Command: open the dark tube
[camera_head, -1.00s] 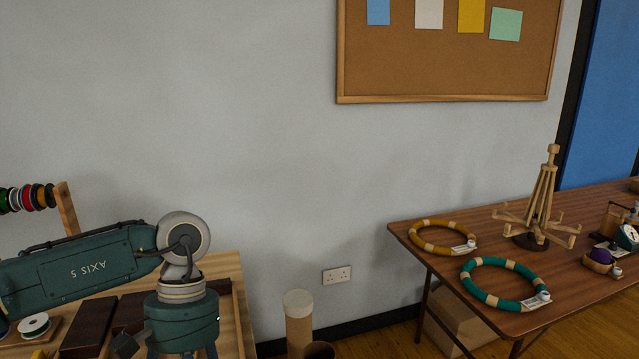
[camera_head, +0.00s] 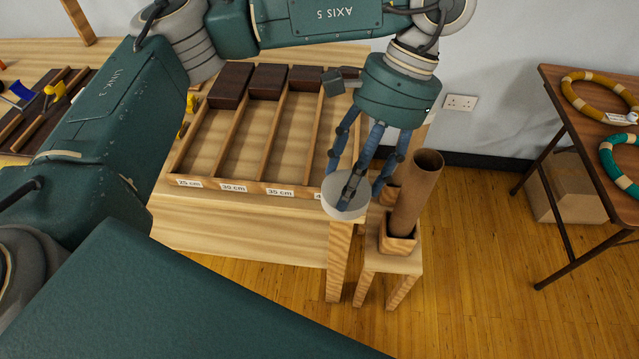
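The dark brown cardboard tube (camera_head: 416,198) stands upright in a wooden socket on a small stool, right of the workbench. Its top is open and uncapped. My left gripper (camera_head: 354,190) is left of the tube, over the bench's front right corner. Its blue fingers are closed around a round white cap (camera_head: 343,208), held apart from the tube. My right gripper is not in view.
A divided wooden tray (camera_head: 255,187) with length labels and dark boxes (camera_head: 268,81) lies on the workbench left of my gripper. A table (camera_head: 600,98) with ring-shaped wreaths stands at right, a cardboard box (camera_head: 566,190) beneath it. Floor between stool and table is clear.

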